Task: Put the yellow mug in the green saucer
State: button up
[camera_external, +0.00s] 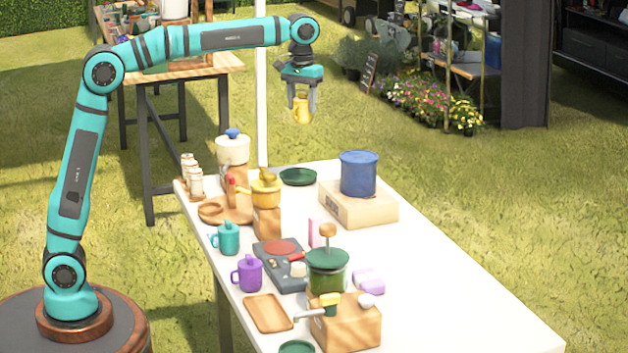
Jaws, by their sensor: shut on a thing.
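My gripper (301,98) is shut on the yellow mug (302,111) and holds it high in the air, above and behind the far end of the white table. The mug looks roughly upright between the fingers. A dark green saucer (298,177) lies flat near the table's far edge, below the mug in the picture. It looks empty. A second green dish (297,348) shows partly at the bottom edge of the picture; I cannot tell whether it is also a saucer.
Right of the far saucer, a blue pot (358,173) stands on a wooden box (357,205). Left of it are a white pot (232,149) and a yellow pot (265,190). Teal (227,238) and purple (247,273) mugs stand nearer. The table's right front is clear.

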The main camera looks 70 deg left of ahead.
jog(key=w+a+n, duration=0.2)
jog(key=a, duration=0.9)
jog(key=f, duration=2.1)
jog(key=shift+w+d+f, duration=0.1)
jog(key=shift+w+d, duration=0.05)
jog(key=shift+d, duration=0.1)
jog(key=shift+f, duration=0.1)
jog(key=o, duration=1)
notch_tip(320, 180, up, 12)
jog(key=shift+r, duration=0.1)
